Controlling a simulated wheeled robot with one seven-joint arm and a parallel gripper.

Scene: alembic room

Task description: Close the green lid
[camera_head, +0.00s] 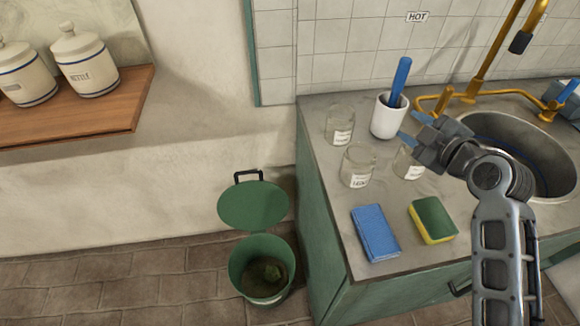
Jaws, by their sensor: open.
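The green lid (253,206) stands open behind a green bin (235,262) on the floor, left of the counter. A dark handle (248,174) sticks up at the lid's far edge. The bin's mouth is uncovered and something dark green and brown lies inside. My gripper (412,129) is over the counter, up and to the right of the lid and well apart from it. Its blue-tipped fingers are open and point left, with nothing seen between them. It overlaps a glass jar in the picture.
The counter (325,212) holds glass jars (358,166), a white cup (388,117) with a blue-handled tool, a blue cloth or sponge (375,232) and a green-yellow sponge (433,220). A sink (520,140) is right. A wooden shelf (80,112) with canisters is upper left. Floor left of the bin is clear.

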